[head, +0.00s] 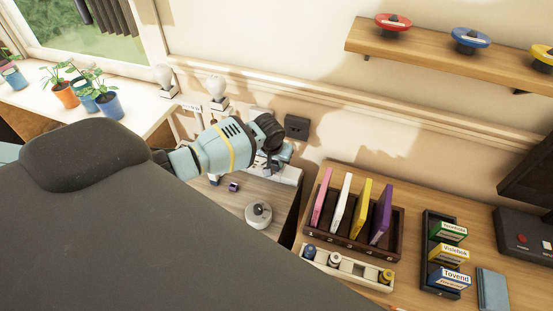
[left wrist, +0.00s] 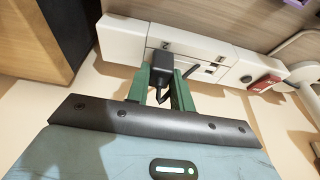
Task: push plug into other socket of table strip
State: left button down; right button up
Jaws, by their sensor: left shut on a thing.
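A white table strip (left wrist: 120,42) runs across the left wrist view, with a small mark and dark openings on its face. Part of it shows in the head view (head: 288,174) on the small wooden table, mostly behind my left gripper. My left gripper (head: 276,160) reaches over it. In the left wrist view its green fingers (left wrist: 161,84) are shut on a black plug (left wrist: 158,66). The plug is at the strip's face; I cannot tell how deep it sits. Openings (left wrist: 209,68) show to its right. My right gripper is not in view.
A dark box (head: 297,127) is on the wall behind the gripper. A round white base (head: 259,214) and a small purple item (head: 234,187) are on the table nearby. To the right, a wooden rack (head: 350,240) holds several coloured upright pieces. Potted plants (head: 107,104) stand at left.

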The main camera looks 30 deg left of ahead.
pick_arm(q)
jog(key=shift+f, duration=0.15)
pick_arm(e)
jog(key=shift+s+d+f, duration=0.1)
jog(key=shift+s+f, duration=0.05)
pick_arm(q)
jog(key=c, duration=1.1)
grip_release()
jog(key=shift+c, duration=0.2)
jog(key=p+v, duration=0.2)
jog(key=v, duration=0.5)
jog(key=shift+s+r, duration=0.2)
jog(key=shift+r, duration=0.2)
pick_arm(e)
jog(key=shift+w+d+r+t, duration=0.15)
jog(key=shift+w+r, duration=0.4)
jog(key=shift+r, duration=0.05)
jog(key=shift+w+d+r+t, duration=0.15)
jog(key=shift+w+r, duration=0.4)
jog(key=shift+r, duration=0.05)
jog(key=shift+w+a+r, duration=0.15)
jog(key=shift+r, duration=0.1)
